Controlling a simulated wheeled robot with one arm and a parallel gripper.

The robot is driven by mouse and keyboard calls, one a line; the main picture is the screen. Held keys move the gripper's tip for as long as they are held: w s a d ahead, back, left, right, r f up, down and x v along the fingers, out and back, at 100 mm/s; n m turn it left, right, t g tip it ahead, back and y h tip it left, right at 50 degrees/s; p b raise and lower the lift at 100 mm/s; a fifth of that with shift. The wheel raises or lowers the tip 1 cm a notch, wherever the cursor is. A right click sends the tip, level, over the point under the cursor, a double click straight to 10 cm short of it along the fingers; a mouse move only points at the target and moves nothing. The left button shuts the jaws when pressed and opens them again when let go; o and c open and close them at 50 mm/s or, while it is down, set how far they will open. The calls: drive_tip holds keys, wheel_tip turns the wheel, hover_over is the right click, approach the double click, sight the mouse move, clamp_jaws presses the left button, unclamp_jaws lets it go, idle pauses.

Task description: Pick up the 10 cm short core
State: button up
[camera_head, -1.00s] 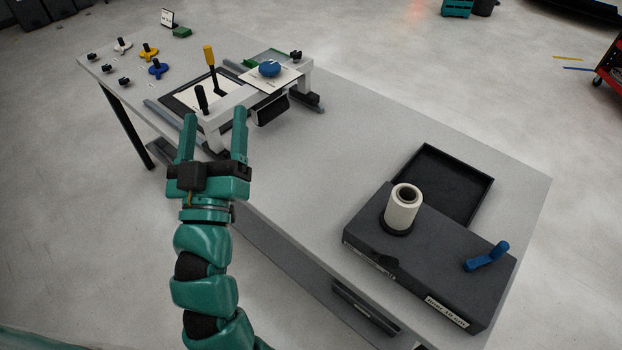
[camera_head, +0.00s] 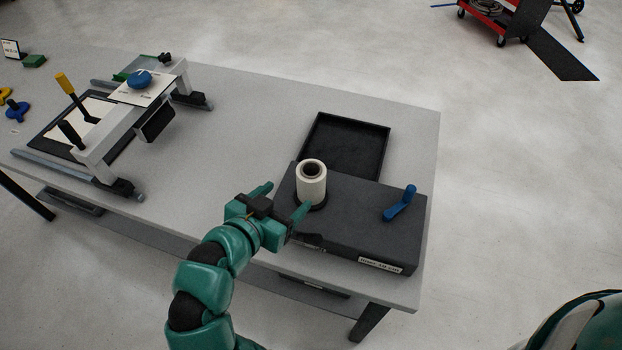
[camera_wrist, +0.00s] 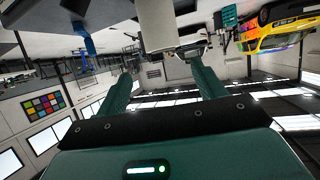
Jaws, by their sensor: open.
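The short core (camera_head: 311,186) is a white hollow cylinder standing upright on the dark grey block (camera_head: 360,222), on a dark round base. My gripper (camera_head: 287,198) is open and empty, just left of the core in the head view, its fingers pointing toward it. In the wrist view the picture is upside down; the core (camera_wrist: 157,24) shows beyond and between the open fingers (camera_wrist: 163,72). I cannot tell whether a finger touches the core.
A blue crank handle (camera_head: 400,203) stands on the block's right side. A black empty tray (camera_head: 375,128) lies behind the block. A press frame with levers (camera_head: 100,152) and a blue knob (camera_head: 139,80) stands at the left of the grey table (camera_head: 235,130). The table middle is clear.

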drive_tip(key=p, duration=0.3)
approach(316, 167)
drive_tip(key=x, duration=0.3)
drive_tip(key=shift+d+f, duration=0.1)
drive_tip(key=shift+d, duration=0.1)
drive_tip(key=shift+w+d+f, duration=0.25)
drive_tip(key=shift+w+f, duration=0.05)
drive_tip(key=shift+w, duration=0.2)
drive_tip(key=p+x, duration=0.2)
drive_tip(key=x, duration=0.1)
drive_tip(key=shift+w+d+f, duration=0.15)
drive_tip(key=shift+w, duration=0.2)
drive_tip(key=shift+w+d+f+p, duration=0.2)
drive_tip(key=shift+w+f+p, duration=0.2)
drive_tip(key=shift+w, duration=0.15)
drive_tip(key=shift+c, duration=0.4)
drive_tip(key=c, duration=1.1)
drive_tip(key=shift+o, duration=0.2)
drive_tip(key=shift+r, duration=0.2)
